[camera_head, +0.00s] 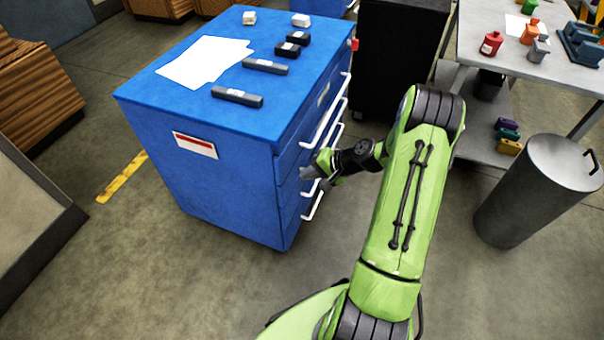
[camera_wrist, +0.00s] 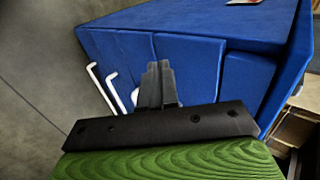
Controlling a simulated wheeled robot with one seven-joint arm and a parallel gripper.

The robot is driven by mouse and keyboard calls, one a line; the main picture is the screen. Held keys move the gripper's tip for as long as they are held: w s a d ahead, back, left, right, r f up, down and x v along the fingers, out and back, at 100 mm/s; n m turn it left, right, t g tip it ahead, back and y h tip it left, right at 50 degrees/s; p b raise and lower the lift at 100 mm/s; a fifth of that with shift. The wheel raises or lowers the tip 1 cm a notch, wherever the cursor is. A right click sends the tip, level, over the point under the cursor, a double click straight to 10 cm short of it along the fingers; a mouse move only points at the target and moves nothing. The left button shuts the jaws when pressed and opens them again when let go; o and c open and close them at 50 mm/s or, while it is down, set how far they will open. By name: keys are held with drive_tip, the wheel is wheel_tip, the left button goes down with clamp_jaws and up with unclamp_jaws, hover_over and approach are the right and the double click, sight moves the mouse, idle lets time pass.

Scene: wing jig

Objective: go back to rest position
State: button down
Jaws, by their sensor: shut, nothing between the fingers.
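My green and black arm reaches forward in the head view, and my gripper (camera_head: 318,167) is beside the drawer side of the blue cabinet (camera_head: 215,185). In the wrist view my gripper (camera_wrist: 158,70) points at the blue drawer fronts (camera_wrist: 190,60), with its grey fingers together and nothing between them. White drawer handles (camera_wrist: 110,88) show left of the fingers. The gripper overlaps some handles (camera_head: 315,203) in the head view, and I cannot tell whether it touches them. The drawers look closed.
Dark blocks (camera_head: 237,96) and white paper (camera_head: 205,61) lie on the cabinet top. A black cabinet (camera_head: 400,60) stands behind my arm. The floor (camera_head: 190,285) in front is clear.

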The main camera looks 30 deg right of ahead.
drive_tip(key=p+v, duration=0.1)
drive_tip(key=v, duration=0.6)
drive_tip(key=shift+r+p, duration=0.15)
drive_tip(key=shift+p, duration=0.25)
drive_tip(key=s+a+r+n+g+h+p, duration=0.25)
drive_tip(key=a+r, duration=0.35)
drive_tip(key=r, duration=0.3)
drive_tip(key=s+a+r+n+g+h+p, duration=0.15)
drive_tip(key=a+r+n, duration=0.35)
drive_tip(key=r, duration=0.5)
drive_tip(key=s+a+r+n+t+h+p, duration=0.1)
drive_tip(key=s+a+r+p, duration=0.1)
drive_tip(key=s+r, duration=0.4)
drive_tip(key=s+a+r+n+t+p, duration=0.1)
drive_tip(key=s+a+r, duration=0.4)
drive_tip(key=s, duration=0.5)
drive_tip(key=r+n+p, duration=0.1)
drive_tip(key=r+p, duration=0.1)
drive_tip(key=shift+s+a+h+p, duration=0.3)
drive_tip(key=shift+s+h+p, duration=0.05)
drive_tip(key=shift+s+h, duration=0.05)
